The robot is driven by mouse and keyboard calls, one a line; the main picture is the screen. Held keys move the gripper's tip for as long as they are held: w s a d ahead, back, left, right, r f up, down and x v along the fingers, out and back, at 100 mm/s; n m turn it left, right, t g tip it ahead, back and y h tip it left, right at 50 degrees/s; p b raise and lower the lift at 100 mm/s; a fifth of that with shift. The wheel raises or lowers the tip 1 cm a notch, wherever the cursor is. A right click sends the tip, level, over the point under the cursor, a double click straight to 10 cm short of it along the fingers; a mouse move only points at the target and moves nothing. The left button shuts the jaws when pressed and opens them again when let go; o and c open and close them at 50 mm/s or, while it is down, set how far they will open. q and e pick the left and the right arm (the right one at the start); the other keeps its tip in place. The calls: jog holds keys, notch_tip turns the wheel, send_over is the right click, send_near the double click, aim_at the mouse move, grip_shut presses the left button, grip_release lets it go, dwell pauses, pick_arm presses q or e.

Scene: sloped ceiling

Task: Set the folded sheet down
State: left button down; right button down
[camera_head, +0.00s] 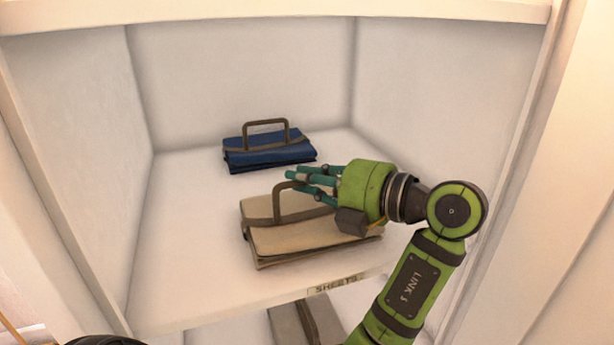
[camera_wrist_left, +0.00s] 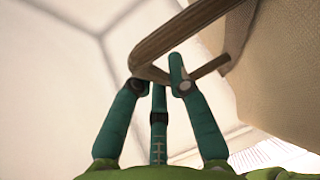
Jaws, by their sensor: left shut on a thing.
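The folded sheet (camera_head: 305,240) is a beige bundle with a brown strap and a brown loop handle. It is over the front part of the shelf marked SHEETS (camera_head: 190,290); I cannot tell whether it fully rests on it. My left gripper (camera_head: 300,185), green with teal fingers, is shut on the loop handle. In the left wrist view, the fingers of the left gripper (camera_wrist_left: 160,90) are at the brown handle, and the beige cloth of the sheet (camera_wrist_left: 275,75) hangs at the right. My right gripper is not in view.
A blue folded bundle (camera_head: 270,155) with a similar handle stands behind on the same shelf. Side walls and an upper shelf edge (camera_head: 280,12) frame the compartment. Bare shelf lies left of the sheet. Another beige bundle (camera_head: 290,325) shows on the level below.

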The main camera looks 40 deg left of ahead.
pick_arm(q)
jog(key=shift+f, duration=0.15)
jog(key=c, duration=1.2)
grip_release()
jog(key=shift+d+r, duration=0.1)
jog(key=shift+r, duration=0.1)
jog(key=b+v, duration=0.1)
jog(key=v, duration=0.2)
jog(key=b+v, duration=0.2)
jog(key=v, duration=0.1)
jog(key=b+v, duration=0.1)
jog(key=v, duration=0.2)
jog(key=shift+d+f+b, duration=0.1)
jog(key=shift+f+b, duration=0.15)
jog(key=shift+b, duration=0.05)
jog(key=b+v, duration=0.1)
jog(key=b, duration=0.1)
jog(key=b+v, duration=0.1)
jog(key=b, duration=0.1)
jog(key=shift+d+r, duration=0.25)
jog(key=shift+d, duration=0.05)
